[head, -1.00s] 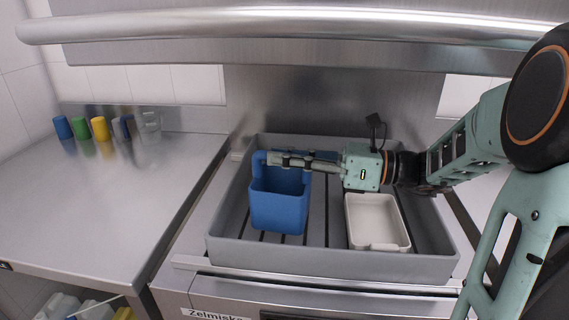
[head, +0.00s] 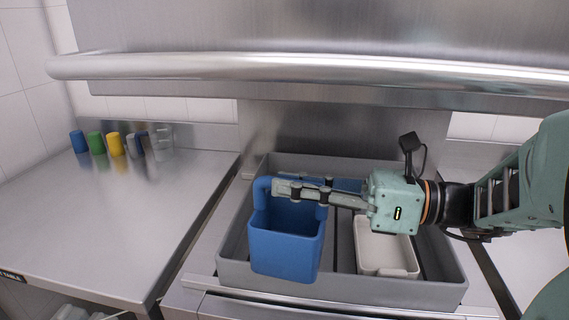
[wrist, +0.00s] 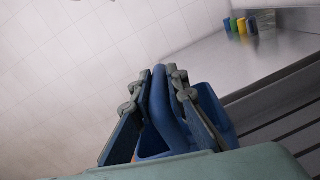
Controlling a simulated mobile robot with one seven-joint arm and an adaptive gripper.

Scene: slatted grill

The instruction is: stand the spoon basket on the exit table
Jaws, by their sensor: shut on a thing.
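The blue spoon basket (head: 286,250) is an open-topped box with a raised handle at its back. My gripper (head: 290,190) is shut on that handle. The basket hangs roughly upright, above the left part of the grey slatted tray (head: 350,288), and its lower edge overlaps the tray's front wall in the head view. In the wrist view the blue handle (wrist: 160,100) stands between my two fingers (wrist: 158,80). The steel exit table (head: 110,230) is at the left, with a partly cut-off label on its front edge. The basket's inside is mostly hidden.
A white bin (head: 385,255) stands in the tray, right of the basket. Several coloured cups (head: 96,143) line the back of the exit table; its middle and front are clear. A steel bar (head: 300,68) crosses above the tray. A gap separates table and grill.

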